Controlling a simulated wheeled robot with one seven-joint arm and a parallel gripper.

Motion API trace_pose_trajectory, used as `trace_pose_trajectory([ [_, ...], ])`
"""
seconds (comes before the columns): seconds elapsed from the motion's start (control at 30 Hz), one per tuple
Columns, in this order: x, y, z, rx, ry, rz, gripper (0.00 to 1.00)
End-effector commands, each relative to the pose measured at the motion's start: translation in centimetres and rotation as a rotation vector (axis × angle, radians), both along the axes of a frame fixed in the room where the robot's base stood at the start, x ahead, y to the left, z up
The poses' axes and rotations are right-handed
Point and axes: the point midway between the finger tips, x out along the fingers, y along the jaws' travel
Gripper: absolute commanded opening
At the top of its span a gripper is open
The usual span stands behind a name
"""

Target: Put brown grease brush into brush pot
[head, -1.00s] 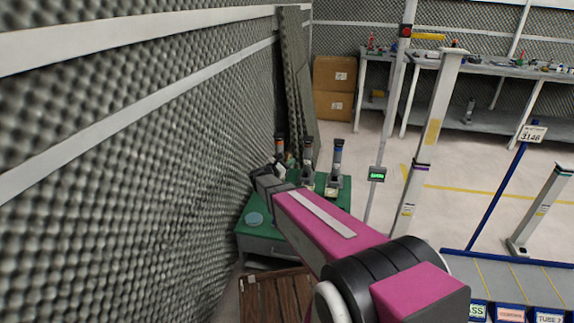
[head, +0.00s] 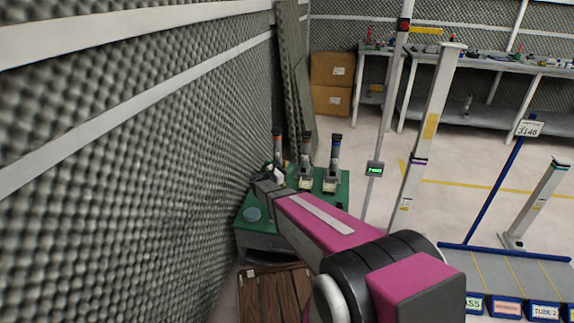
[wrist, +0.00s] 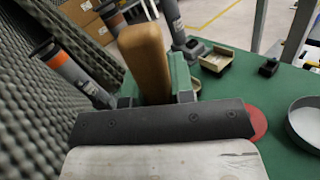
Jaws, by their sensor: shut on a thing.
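My gripper (wrist: 157,92) is shut on a brown wooden handle (wrist: 146,52), which I take for the brown grease brush. The handle stands up between the fingers; the brush's bristles cannot be made out. In the head view my gripper (head: 268,172) is small and partly hidden, over the green table (head: 245,228) by the wall. A shallow round grey dish (wrist: 307,128) lies on the table to the right of my gripper in the wrist view, and shows at the table's left in the head view (head: 251,214). I cannot tell which thing is the brush pot.
Several grey tube-like stands with dark caps, including one with an orange band (wrist: 70,72), stand around my gripper. A cream tray (wrist: 217,60) and a red round thing (wrist: 258,122), partly hidden, are on the table. The foam wall (head: 130,190) is close on the left.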

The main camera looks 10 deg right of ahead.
Motion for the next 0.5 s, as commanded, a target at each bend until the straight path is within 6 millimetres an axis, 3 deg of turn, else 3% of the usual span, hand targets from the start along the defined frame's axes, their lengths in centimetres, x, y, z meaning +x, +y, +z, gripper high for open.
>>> trace_pose_trajectory([
  [0.5, 0.1, 0.0, -4.4, -0.001, 0.0, 0.0, 0.0],
])
